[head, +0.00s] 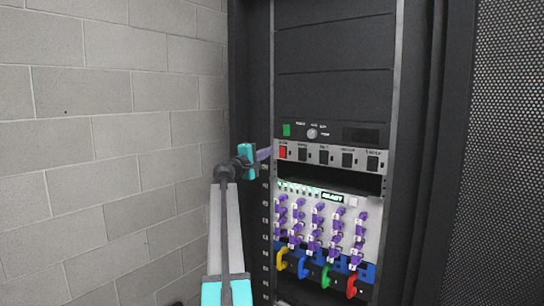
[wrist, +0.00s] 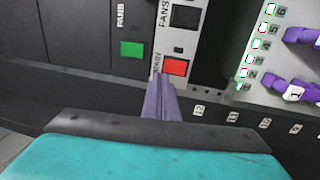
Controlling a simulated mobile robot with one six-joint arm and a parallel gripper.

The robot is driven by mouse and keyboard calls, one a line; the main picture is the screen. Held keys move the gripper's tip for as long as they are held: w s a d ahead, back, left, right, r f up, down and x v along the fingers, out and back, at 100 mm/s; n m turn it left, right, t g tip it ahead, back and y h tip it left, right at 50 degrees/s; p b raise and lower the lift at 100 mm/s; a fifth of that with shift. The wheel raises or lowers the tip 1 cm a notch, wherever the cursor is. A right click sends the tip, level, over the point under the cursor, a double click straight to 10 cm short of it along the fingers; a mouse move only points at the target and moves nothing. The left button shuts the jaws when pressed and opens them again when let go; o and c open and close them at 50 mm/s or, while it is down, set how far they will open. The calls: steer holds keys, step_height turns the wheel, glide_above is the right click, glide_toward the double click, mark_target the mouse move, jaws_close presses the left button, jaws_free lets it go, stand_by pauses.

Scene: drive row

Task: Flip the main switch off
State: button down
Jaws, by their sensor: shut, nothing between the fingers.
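The main switch is a red rocker (head: 283,152) at the left end of a light switch strip (head: 333,167) in the rack. In the wrist view the red switch (wrist: 175,67) sits beside a label reading MAIN. My gripper (head: 266,153) is shut and empty, its purple fingers pointing right at the strip's left end. In the wrist view the shut fingertips (wrist: 160,80) are right beside the red switch, at its lower left, partly over the label. I cannot tell whether they touch the panel or the switch.
Several black rockers, one labelled FANS (wrist: 185,17), share the strip. Above it is a panel with a green button (head: 286,130) and a knob (head: 312,133). Below are purple plugs (head: 338,224) and coloured handles (head: 303,267). A block wall (head: 100,150) stands left, a perforated door (head: 510,150) right.

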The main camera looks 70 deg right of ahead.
steer(key=w+a+r+b, duration=0.1)
steer(key=w+a+b, duration=0.1)
steer(key=a, duration=0.5)
steer(key=shift+a, duration=0.3)
steer(key=shift+r, duration=0.1)
